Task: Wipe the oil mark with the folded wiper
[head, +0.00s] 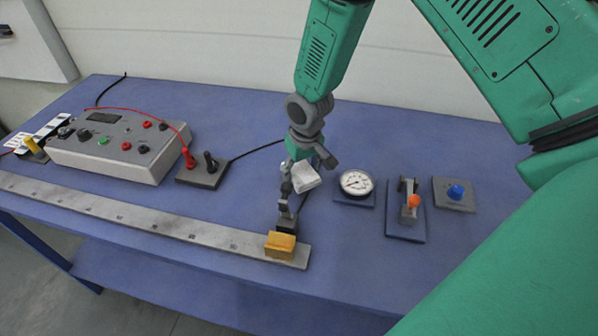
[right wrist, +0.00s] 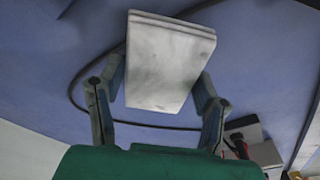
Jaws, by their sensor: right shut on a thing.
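The folded wiper (head: 306,178) is a small white pad with layered edges. My right gripper (head: 300,168) is shut on it above the blue bench, left of the dial gauge. In the right wrist view the wiper (right wrist: 168,62) sits between the two fingers of my right gripper (right wrist: 160,88), its broad face toward the camera. I cannot make out the oil mark; the wiper and gripper cover part of the bench there. My left gripper is not in view.
A dial gauge (head: 356,183), an orange-knobbed toggle (head: 410,203) and a blue button (head: 455,192) stand to the right. A long steel rule (head: 150,217) with a yellow block (head: 280,245) runs along the front. A grey control box (head: 120,145) stands left.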

